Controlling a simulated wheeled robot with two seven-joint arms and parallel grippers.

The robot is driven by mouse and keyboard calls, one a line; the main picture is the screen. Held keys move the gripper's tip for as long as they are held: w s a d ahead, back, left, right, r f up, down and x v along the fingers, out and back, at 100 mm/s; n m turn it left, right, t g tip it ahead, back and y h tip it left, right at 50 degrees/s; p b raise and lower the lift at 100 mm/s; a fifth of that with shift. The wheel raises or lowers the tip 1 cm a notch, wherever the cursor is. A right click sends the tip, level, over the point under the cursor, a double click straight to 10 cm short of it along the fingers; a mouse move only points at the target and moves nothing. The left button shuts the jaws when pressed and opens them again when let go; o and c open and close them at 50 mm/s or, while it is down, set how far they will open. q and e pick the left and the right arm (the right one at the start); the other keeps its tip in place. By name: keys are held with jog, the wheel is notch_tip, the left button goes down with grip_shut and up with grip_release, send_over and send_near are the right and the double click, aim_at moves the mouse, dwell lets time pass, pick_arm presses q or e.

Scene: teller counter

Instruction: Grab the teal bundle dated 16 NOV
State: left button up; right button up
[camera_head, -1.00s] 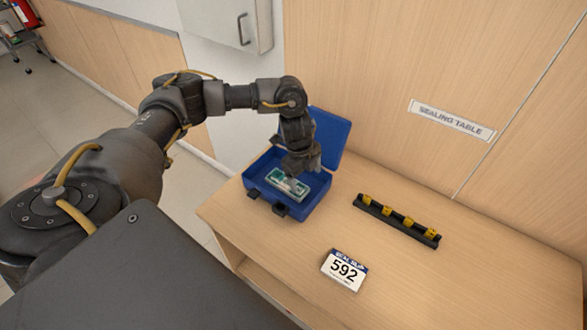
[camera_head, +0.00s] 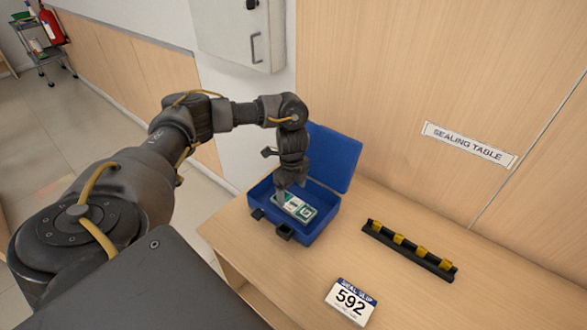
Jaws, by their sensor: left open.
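One teal and white bundle (camera_head: 299,208) lies inside the open blue case (camera_head: 324,219) on the wooden table. Its date is too small to read. My left gripper (camera_head: 281,194) is over the case, pointing down at the left end of the bundle. It is open, and its fingers partly hide that end; I cannot tell whether they touch it. My right gripper is not in view.
The case's raised lid (camera_head: 335,158) stands behind my left gripper. A black rack with several yellow pieces (camera_head: 408,249) lies to the right on the wooden table (camera_head: 400,290). A card marked 592 (camera_head: 351,302) is at the front. The table between them is clear.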

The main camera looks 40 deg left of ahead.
aim_at(291, 203)
pick_arm(q)
jog(key=shift+s+a+f+p, duration=0.15)
jog(key=shift+f+p, duration=0.5)
jog(key=shift+f, duration=1.95)
jog(key=c, duration=1.1)
